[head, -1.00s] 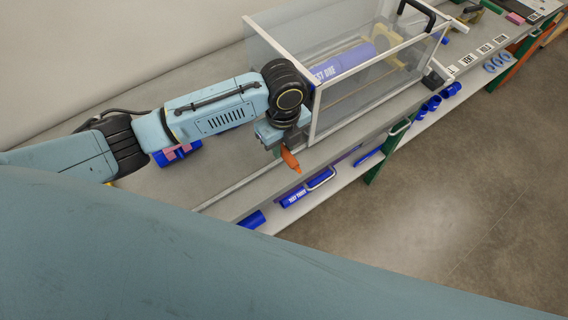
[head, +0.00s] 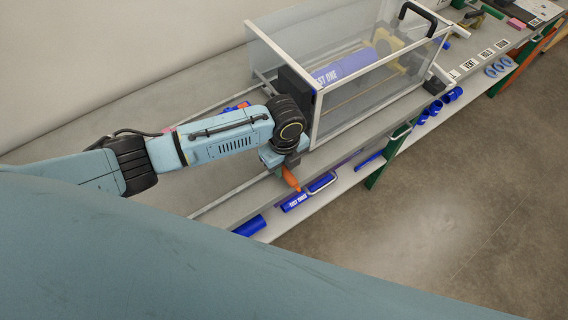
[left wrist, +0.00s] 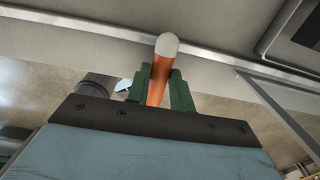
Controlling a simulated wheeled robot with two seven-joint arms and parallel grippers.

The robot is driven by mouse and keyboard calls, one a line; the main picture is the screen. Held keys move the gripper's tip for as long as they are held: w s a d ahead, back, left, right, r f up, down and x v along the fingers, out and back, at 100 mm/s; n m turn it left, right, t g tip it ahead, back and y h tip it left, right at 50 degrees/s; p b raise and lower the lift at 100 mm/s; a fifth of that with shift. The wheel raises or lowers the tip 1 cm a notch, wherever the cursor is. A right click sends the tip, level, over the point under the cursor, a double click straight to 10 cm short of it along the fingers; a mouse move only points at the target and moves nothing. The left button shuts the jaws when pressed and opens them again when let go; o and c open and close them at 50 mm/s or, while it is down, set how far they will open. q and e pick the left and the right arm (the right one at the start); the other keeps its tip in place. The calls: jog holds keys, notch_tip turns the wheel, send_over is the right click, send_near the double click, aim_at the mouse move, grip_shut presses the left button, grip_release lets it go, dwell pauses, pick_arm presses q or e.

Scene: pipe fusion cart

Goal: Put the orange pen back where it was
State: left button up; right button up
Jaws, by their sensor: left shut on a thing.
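The orange pen (head: 290,179) is held in my left gripper (head: 282,169), near the front edge of the bench, just left of the clear-walled enclosure. In the head view its lower part sticks out below the jaws. In the left wrist view the orange pen (left wrist: 158,82) stands between the green fingers of my left gripper (left wrist: 160,90), its pale rounded end pointing away from the wrist. The fingers are shut on it. My right gripper is not in view.
The clear enclosure (head: 316,124) with a white frame holds a blue pipe (head: 345,66). A lower shelf (head: 345,183) carries several blue pipe pieces. Labelled cards (head: 485,50) lie at the upper right.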

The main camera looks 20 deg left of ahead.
aim_at(284, 169)
pick_arm(q)
jog(key=shift+f, duration=0.4)
jog(key=o, duration=0.9)
jog(key=shift+o, duration=0.2)
jog(key=shift+r, duration=0.1)
notch_tip(284, 169, up, 13)
jog(key=shift+p, duration=0.3)
